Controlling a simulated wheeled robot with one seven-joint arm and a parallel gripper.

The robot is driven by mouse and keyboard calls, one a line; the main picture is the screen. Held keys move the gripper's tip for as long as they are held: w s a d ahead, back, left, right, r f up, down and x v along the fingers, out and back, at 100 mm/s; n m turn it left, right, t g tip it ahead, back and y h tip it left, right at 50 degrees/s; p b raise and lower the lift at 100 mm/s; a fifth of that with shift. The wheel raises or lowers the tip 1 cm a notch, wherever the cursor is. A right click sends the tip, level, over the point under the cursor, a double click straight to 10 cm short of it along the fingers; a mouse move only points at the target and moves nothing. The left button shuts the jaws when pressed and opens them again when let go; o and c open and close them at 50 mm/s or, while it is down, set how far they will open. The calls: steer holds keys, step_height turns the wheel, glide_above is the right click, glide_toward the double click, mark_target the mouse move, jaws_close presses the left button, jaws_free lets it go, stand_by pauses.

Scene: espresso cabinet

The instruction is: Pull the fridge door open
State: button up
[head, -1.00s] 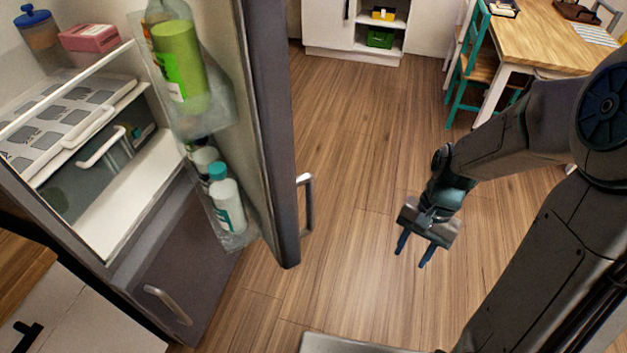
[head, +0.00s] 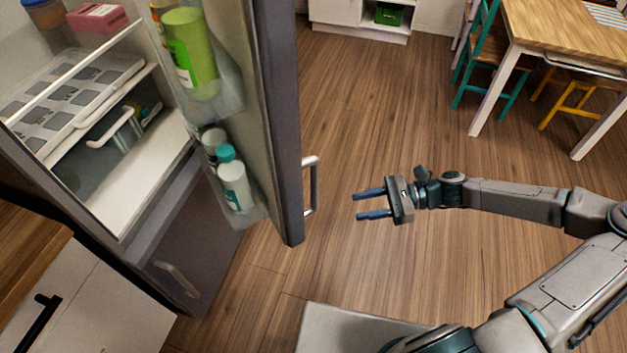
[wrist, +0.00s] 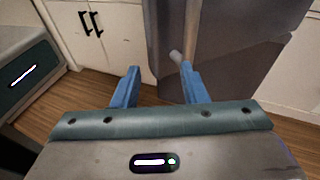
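The fridge door (head: 272,130) stands open, swung out toward me, with bottles in its inner shelves. Its metal handle (head: 314,186) is on the outer face near the door's free edge. My gripper (head: 356,206) is to the right of the handle, fingers apart and pointing left toward it, with a clear gap between. Nothing is between the fingers. In the wrist view, the gripper (wrist: 160,88) is open, and the handle (wrist: 189,40) shows beyond the right finger against the grey door (wrist: 225,40).
The fridge interior (head: 140,190) shows shelves with a tray and containers. A lower fridge compartment (head: 190,250) is shut. A white cabinet (head: 85,300) stands at the lower left. A wooden table (head: 570,35) with chairs is at upper right. The floor between is clear.

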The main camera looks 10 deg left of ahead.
mark_target(315, 184)
steer(key=w+r+m+t+y, duration=0.2)
steer(key=w+r+y, duration=0.1)
steer(key=a+p, duration=0.1)
steer(key=a, duration=0.3)
steer(key=s+a+p, duration=0.1)
steer(key=a, duration=0.8)
steer(key=shift+s+p, duration=0.4)
steer(key=shift+d, duration=0.1)
jaws_close()
